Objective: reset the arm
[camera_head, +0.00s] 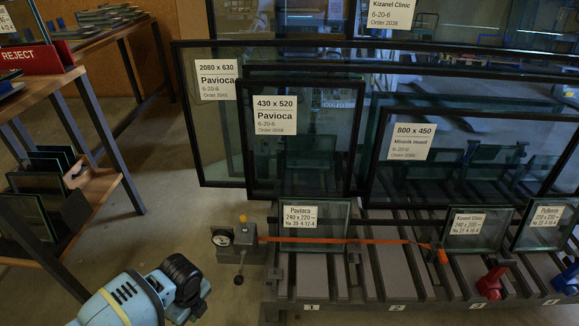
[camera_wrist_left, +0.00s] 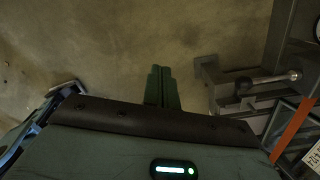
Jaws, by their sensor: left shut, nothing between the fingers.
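My left arm (camera_head: 135,300) comes in at the bottom left of the head view, low over the floor and left of the glass rack. Its fingertips cannot be made out there. In the left wrist view my left gripper (camera_wrist_left: 161,88) has its two dark green fingers together with nothing between them, and bare floor shows beyond them. The gripper is apart from the rack and its clamp. My right gripper is not in view.
A tilting rack (camera_head: 340,287) holds several framed glass panes, large ones behind and small labelled ones in front. An orange strap (camera_head: 345,240) runs from a gauge clamp (camera_head: 238,240). A wooden table (camera_head: 90,190) with a red REJECT sign (camera_head: 30,58) stands left. Floor between is clear.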

